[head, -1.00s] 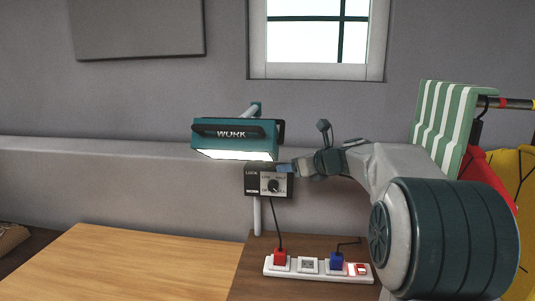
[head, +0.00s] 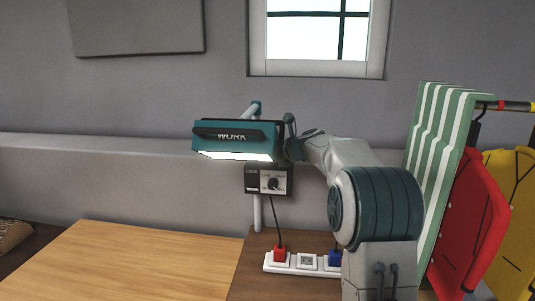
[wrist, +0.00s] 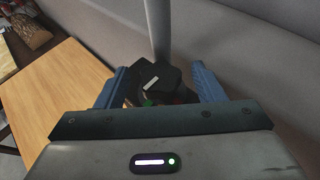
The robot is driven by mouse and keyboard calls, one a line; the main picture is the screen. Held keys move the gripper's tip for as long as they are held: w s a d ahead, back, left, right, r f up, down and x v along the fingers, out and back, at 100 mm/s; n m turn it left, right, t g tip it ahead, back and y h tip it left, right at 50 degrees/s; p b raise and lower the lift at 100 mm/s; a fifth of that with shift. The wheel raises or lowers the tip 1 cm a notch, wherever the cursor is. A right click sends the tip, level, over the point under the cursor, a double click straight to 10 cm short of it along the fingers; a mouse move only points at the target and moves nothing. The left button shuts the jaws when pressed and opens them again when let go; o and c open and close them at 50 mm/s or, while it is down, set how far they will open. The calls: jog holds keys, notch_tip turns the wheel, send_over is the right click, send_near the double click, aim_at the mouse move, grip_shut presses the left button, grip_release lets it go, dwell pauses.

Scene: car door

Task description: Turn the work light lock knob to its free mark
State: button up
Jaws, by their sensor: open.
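The lock box (head: 253,179) sits on the light's post below the teal work light (head: 222,136). Its black knob (head: 273,184) is on a pale plate with marks around it; the lettering is too small to read surely. In the head view, my fingertips are hidden near the right end of the lamp.
The lamp is lit and hangs just above the box. A white power strip (head: 307,264) with red and blue plugs lies below, a cord leading up. The wooden board (head: 150,262) is clear. Striped cloth (head: 443,165) and red and yellow items hang at the right.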

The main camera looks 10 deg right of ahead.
jog(key=shift+c, duration=0.2)
jog(key=c, duration=0.9)
jog(key=shift+a, duration=0.1)
